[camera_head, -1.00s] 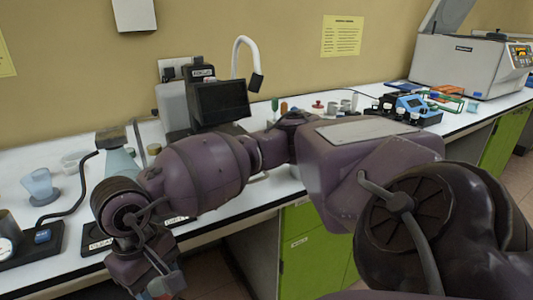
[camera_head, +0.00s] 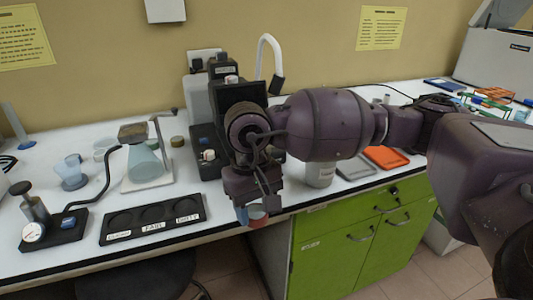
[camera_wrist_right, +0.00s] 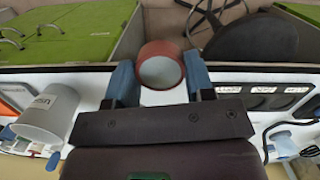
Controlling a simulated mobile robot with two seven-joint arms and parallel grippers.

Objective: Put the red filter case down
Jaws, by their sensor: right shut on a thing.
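The red filter case (camera_head: 258,221) is a short red ring-like piece with a pale inside, held at the front edge of the bench in the head view. My right gripper (camera_head: 256,211) is shut on it. In the right wrist view the case (camera_wrist_right: 160,50) sits between the two blue fingers, open side facing the camera, overlapping the bench's front edge. A black tray (camera_head: 105,239) with three round wells, labelled CLEAN, FAIR and DIRTY, lies left of the gripper. It is also in the right wrist view (camera_wrist_right: 272,103). My left gripper is out of view.
A gauge pump (camera_head: 38,222) and a glass flask (camera_head: 145,163) stand left and behind the black tray. A pale labelled cup (camera_head: 320,173) and an orange tray (camera_head: 386,157) are right of my gripper. A dark stool (camera_head: 140,275) is below the bench.

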